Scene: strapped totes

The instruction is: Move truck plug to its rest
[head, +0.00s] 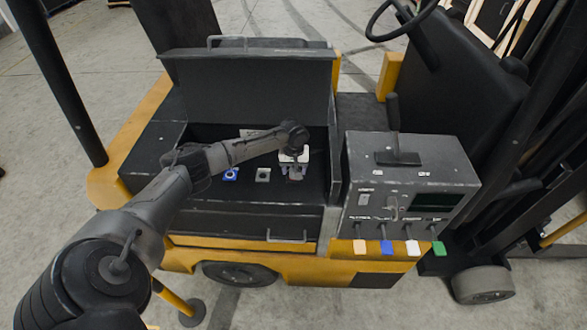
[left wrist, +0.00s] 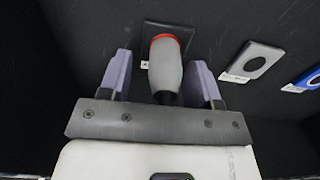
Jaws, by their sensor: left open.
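A grey plug with a red ring (left wrist: 165,70) stands at a dark square plate (left wrist: 148,32) in the left wrist view. Whether this is the truck plug I cannot tell for sure. My left gripper (left wrist: 163,63) is open, with one purple finger on each side of the plug and gaps between. In the head view my left gripper (head: 293,175) reaches down into the truck's open compartment and largely hides the plug. A grey holed plate (head: 263,174) and a blue holed plate (head: 231,174) lie to its left. My right gripper is not in view.
The compartment's dark lid (head: 250,85) stands raised behind the arm. A grey charger box (head: 405,185) with a lever, display and several coloured tabs stands to the right. A handle (head: 286,239) is on the front panel. The steering wheel is further back.

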